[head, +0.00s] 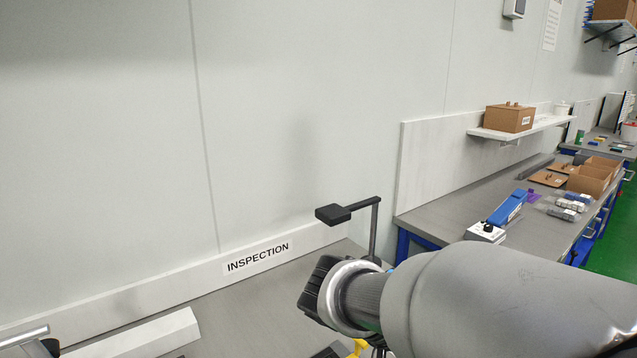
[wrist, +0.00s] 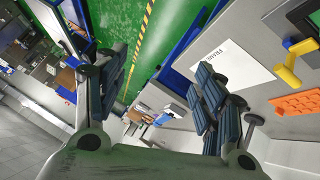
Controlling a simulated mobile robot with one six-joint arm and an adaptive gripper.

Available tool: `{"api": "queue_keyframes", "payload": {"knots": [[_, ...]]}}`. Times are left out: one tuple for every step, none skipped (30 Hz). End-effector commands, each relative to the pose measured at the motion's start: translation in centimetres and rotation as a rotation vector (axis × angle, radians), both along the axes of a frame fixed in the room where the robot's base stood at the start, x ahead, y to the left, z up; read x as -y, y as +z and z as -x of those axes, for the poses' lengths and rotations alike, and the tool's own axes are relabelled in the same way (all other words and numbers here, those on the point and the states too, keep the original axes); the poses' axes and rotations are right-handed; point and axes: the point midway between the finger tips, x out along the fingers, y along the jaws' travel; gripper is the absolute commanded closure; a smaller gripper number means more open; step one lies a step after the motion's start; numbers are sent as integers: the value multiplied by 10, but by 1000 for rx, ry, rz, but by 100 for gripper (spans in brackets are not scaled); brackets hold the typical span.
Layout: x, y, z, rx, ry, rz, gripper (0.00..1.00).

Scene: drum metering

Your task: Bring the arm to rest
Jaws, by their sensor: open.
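My gripper (wrist: 163,85) shows in the wrist view with its two dark padded fingers spread wide apart. Nothing is between them. In the head view my grey arm reaches in from the lower right, over the inspection bench (head: 235,315). My gripper's fingers cannot be made out there; the arm's end is low in the picture. In the wrist view the fingers point past a bench toward a green floor (wrist: 150,40) with yellow and black striped tape.
A black-headed stand (head: 370,225) rises just behind my arm. A white block (head: 150,335) lies at the lower left. A side bench carries a blue device (head: 508,207) and cartons (head: 590,178). In the wrist view, a yellow handle (wrist: 289,70) and orange perforated piece (wrist: 297,102) are at right.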

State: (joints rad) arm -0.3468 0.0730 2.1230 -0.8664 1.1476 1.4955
Motion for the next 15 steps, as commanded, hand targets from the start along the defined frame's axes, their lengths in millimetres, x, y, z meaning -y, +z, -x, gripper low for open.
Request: {"api": "queue_keyframes", "payload": {"knots": [[7, 6, 23, -45, 22, -57, 37], [9, 6, 36, -77, 48, -91, 37], [10, 7, 53, -116, 86, -137, 37], [10, 7, 65, -140, 119, -172, 37], [9, 7, 77, -160, 152, -208, 37], [7, 8, 92, -181, 203, -252, 37], [4, 8, 102, -190, 244, -284, 37], [2, 8, 112, -198, 285, -314, 37], [-3, 7, 124, -200, 344, -351, 37], [-7, 7, 133, -199, 389, -374, 37], [-11, 7, 140, -194, 432, -394, 37], [-16, 7, 148, -183, 489, -417, 37], [-20, 7, 153, -175, 530, -430, 37], [-24, 7, 158, -165, 567, -440, 37], [-29, 8, 163, -152, 613, -450, 37]]}}
